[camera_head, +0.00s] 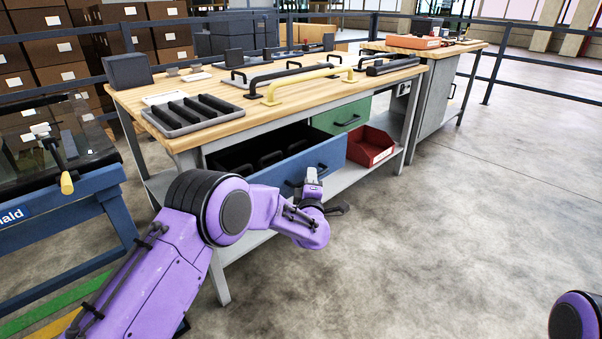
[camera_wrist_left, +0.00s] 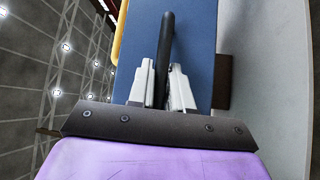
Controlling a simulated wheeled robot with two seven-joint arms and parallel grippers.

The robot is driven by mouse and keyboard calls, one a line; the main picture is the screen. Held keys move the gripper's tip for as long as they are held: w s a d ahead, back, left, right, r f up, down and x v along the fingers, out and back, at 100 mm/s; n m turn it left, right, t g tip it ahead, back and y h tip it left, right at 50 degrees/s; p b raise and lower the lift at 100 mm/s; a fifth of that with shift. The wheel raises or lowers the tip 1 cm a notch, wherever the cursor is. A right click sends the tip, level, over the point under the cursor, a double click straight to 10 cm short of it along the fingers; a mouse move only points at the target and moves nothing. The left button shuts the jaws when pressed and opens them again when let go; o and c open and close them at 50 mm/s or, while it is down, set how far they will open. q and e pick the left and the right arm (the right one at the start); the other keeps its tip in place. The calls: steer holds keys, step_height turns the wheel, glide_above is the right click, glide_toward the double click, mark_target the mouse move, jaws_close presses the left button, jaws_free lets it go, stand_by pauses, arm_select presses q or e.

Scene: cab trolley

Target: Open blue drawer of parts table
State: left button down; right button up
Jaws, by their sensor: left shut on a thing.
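The parts table (camera_head: 140,98) has a wooden top and a grey frame. Its blue drawer (camera_head: 330,155) stands pulled out, and dark parts show inside it. My left gripper (camera_head: 312,178) is at the blue drawer's front. In the left wrist view the two light fingers of my left gripper (camera_wrist_left: 163,85) are shut on the dark drawer handle (camera_wrist_left: 167,45), with the blue front (camera_wrist_left: 203,60) behind. In the head view most of the handle is hidden by the gripper. Only a purple part of my right arm shows at the lower right; its gripper is out of view.
A green drawer (camera_head: 340,117) is shut above a red bin (camera_head: 372,147) on the table's lower shelf. Handles and a tray (camera_head: 165,128) lie on the tabletop. A blue-framed cart (camera_head: 60,218) stands at the left. The floor (camera_head: 460,220) at the right is clear.

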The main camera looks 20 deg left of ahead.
arm_select(q)
steer(key=shift+s+d, duration=0.4)
steer(key=shift+d, duration=0.35)
steer(key=shift+s+d, duration=0.35)
steer(key=shift+d, duration=0.45)
steer(key=shift+s+d, duration=0.4)
steer(key=shift+d, duration=0.35)
steer(key=c, duration=1.2)
jaws_free()
steer(key=shift+o, duration=0.2)
steer(key=p+v, duration=0.2)
steer(key=v, duration=0.8)
steer(key=shift+s, duration=0.3)
steer(key=shift+d+f, duration=0.1)
steer(key=shift+d, duration=0.05)
